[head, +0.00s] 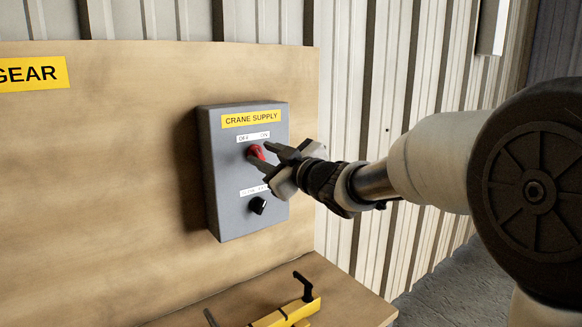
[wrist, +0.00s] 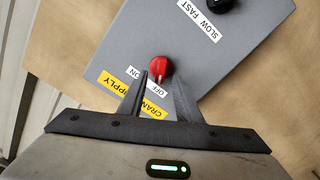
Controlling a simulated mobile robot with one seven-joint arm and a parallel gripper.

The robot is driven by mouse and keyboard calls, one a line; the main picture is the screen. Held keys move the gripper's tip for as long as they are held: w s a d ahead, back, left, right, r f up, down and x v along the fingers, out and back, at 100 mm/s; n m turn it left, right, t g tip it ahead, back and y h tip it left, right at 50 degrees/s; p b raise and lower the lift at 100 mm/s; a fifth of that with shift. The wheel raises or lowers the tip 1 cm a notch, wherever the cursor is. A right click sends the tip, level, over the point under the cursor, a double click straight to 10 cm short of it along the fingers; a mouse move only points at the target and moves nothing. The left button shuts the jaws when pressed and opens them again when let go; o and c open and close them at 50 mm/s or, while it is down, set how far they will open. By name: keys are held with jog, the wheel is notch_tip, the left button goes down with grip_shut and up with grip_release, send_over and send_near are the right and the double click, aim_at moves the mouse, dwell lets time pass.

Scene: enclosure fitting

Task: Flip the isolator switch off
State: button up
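The isolator switch is a red knob (head: 256,152) on the grey CRANE SUPPLY box (head: 225,190), below a label reading OFF at left and ON at right. It also shows in the wrist view (wrist: 160,65). My gripper (head: 268,157) is at the knob, its fingers spread, one above and one below in the head view. In the wrist view my gripper (wrist: 160,76) has a gap between its fingertips, with the knob at the tips and partly between them. Whether either finger touches it, I cannot tell. The knob's exact setting is partly hidden by the fingers.
A black knob (head: 258,205) with a SLOW/FAST label sits lower on the box. The box is fixed to a wooden panel (head: 110,170). A yellow object with a black handle (head: 285,314) lies on the wooden ledge below. The corrugated wall (head: 350,60) stands behind.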

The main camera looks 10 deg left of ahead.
jog(key=v, duration=1.5)
jog(key=shift+s, duration=0.1)
jog(key=w+d+r+m+t+h+p, duration=0.2)
jog(key=d+r+m+t+h+p, duration=0.15)
jog(key=d+m+h, duration=0.55)
jog(key=s+d+m+g+h+p, duration=0.2)
jog(key=s+d+h+p, duration=0.25)
jog(key=d, duration=0.85)
jog(key=s+d+f+m+g+p, duration=0.1)
jog(key=s+f+m+g+p, duration=0.1)
jog(key=s, duration=0.8)
jog(key=s+d+f+m+g+p, duration=0.1)
jog(key=s+f+g, duration=0.4)
jog(key=s, duration=0.5)
jog(key=shift+s+d+m+p, duration=0.25)
jog(key=shift+d+m+p, duration=0.25)
jog(key=shift+m, duration=0.5)
